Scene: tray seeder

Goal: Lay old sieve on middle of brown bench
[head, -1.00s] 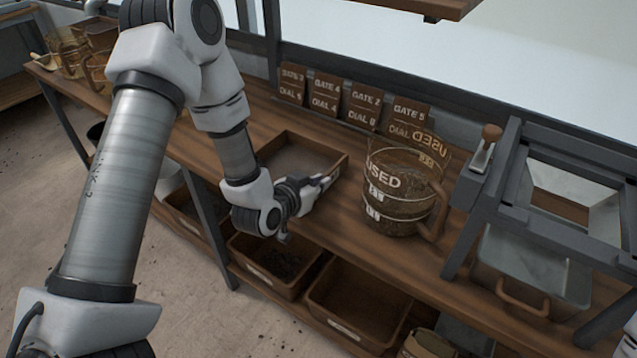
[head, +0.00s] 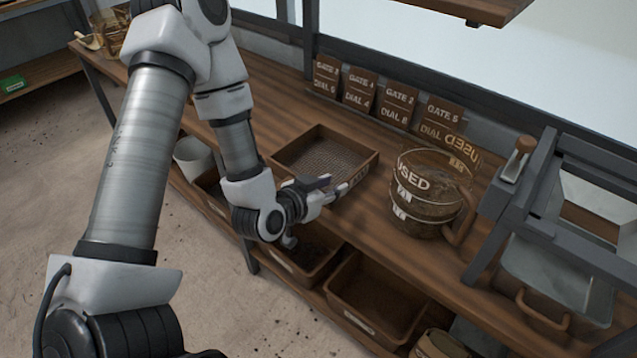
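The sieve (head: 373,161), a shallow square tray with a brown wooden frame and a grey mesh floor, lies on the brown bench (head: 285,113), left of the bucket marked USED. My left gripper (head: 343,189) is at the sieve's near right side, with its fingers close along the front wall. The fingers hide part of that wall, and I cannot tell whether they touch or hold it. My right gripper is out of view.
A clear bucket marked USED (head: 413,222) stands right of the sieve. Several gate and dial cards (head: 394,104) stand behind. A grey metal frame (head: 517,215) is at the right. Brown bins (head: 368,308) sit on the shelf below. The bench left of the sieve is partly hidden by my arm.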

